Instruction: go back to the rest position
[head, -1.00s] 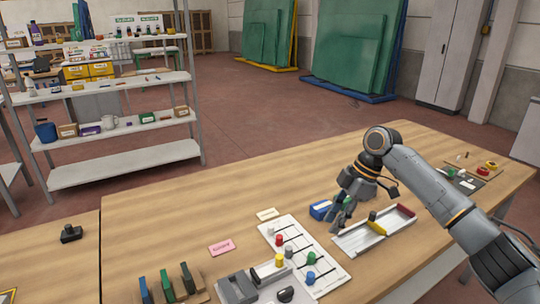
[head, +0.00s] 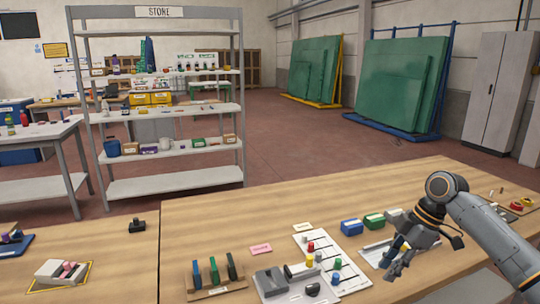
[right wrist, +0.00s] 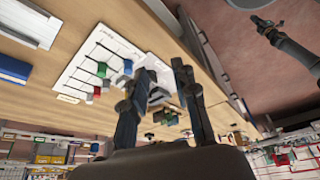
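My right gripper (head: 398,266) hangs over the near side of the workbench (head: 210,228), in front of part of a white tray (head: 372,256). Its two dark fingers stand apart with nothing between them in the right wrist view (right wrist: 158,105). In that view the bench appears tilted, with the white peg board (right wrist: 88,62) beyond the fingers. A dark, jointed arm end (right wrist: 262,24), probably my left gripper, shows over the floor at the upper right there; its fingers are too unclear to read. The left arm does not show in the head view.
The peg board (head: 345,268) with coloured pegs lies left of the right gripper. A blue box (head: 351,227) and green box (head: 373,220) stand behind it. Upright coloured pieces in a wooden rack (head: 222,290) stand further left. Bare bench lies behind these. A store shelf (head: 170,112) stands beyond.

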